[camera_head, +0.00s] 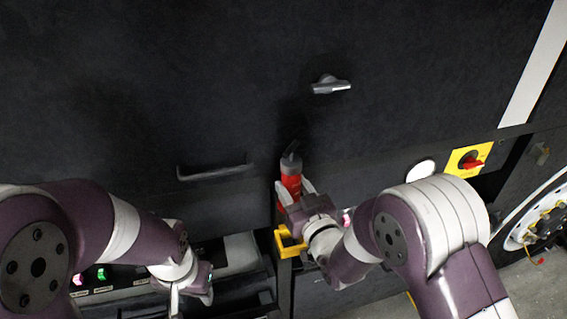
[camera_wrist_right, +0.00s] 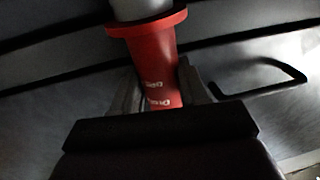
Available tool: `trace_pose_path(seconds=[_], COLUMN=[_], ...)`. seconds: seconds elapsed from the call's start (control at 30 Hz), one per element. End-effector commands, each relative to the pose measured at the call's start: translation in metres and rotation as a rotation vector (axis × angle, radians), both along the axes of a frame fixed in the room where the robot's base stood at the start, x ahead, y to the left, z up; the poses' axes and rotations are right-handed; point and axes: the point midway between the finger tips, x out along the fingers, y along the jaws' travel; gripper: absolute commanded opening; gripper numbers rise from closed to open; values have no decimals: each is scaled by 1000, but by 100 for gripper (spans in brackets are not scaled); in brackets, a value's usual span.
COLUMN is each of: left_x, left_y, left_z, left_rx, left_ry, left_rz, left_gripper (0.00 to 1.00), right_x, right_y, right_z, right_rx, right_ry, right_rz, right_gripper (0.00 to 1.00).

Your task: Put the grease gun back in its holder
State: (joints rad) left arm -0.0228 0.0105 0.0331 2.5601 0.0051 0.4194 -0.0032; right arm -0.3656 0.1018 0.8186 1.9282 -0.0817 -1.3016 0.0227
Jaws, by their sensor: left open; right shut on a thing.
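The red grease gun (camera_head: 290,180) with a dark top stands roughly upright in the head view, against the black panel. My right gripper (camera_head: 296,196) is shut on its body. In the right wrist view the red body of the grease gun (camera_wrist_right: 153,65), with its flange and grey upper part, sits between the two fingers of my right gripper (camera_wrist_right: 162,90). A yellow bracket (camera_head: 290,243), which looks like the holder, is just below my right gripper, partly hidden by it. I cannot tell whether the gun touches it. My left gripper (camera_head: 192,298) is open and empty at the lower left.
A black bar handle (camera_head: 215,172) sticks out left of the gun; a silver turn handle (camera_head: 331,85) is above. A yellow plate with a red switch (camera_head: 470,161) is at the right, near a wheel (camera_head: 540,225). Lit green and pink buttons (camera_head: 101,274) are at lower left.

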Motion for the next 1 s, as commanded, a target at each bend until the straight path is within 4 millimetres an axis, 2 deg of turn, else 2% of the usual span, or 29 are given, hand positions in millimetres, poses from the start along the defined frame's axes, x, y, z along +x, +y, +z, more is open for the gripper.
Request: trace_pose_path(seconds=[0.27,0.63,1.0], left_x=[0,0,0], left_y=[0,0,0], left_z=[-9,-28,-29], left_rx=[0,0,0], left_ry=[1,1,0], left_rz=[0,0,0], left_gripper=[43,43,43], right_x=[0,1,1], right_y=[0,0,0], right_z=[-12,-43,-45], right_rx=[0,0,1], right_ry=[-1,-1,-3], right_rz=[0,0,0], right_gripper=[0,0,0])
